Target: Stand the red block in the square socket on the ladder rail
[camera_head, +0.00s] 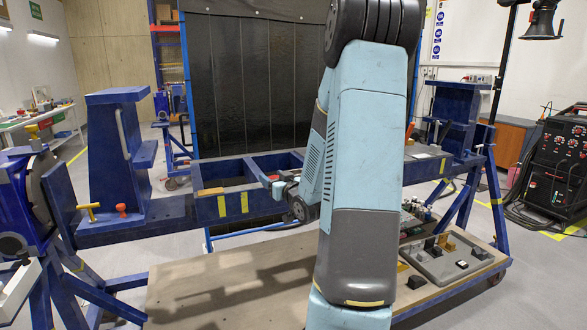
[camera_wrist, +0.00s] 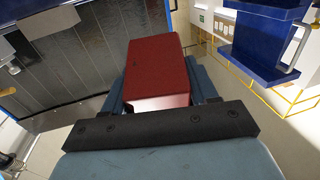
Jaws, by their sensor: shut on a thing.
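The red block (camera_wrist: 155,65) fills the middle of the wrist view, seen from close by. My gripper (camera_wrist: 158,92) is shut on it, with blue-grey fingers showing at both sides of the block. In the head view my gripper (camera_head: 277,185) is small and partly hidden behind my arm, above the blue ladder rail (camera_head: 235,204). The square socket cannot be made out in either view; my arm covers part of the rail.
A blue upright bracket (camera_head: 115,150) stands at the rail's left end and another (camera_head: 455,115) at its right. A yellow-handled clamp (camera_head: 88,211) and a red knob (camera_head: 122,210) sit at the left. A grey tray (camera_head: 440,265) with small blocks lies on the wooden board (camera_head: 215,285) below.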

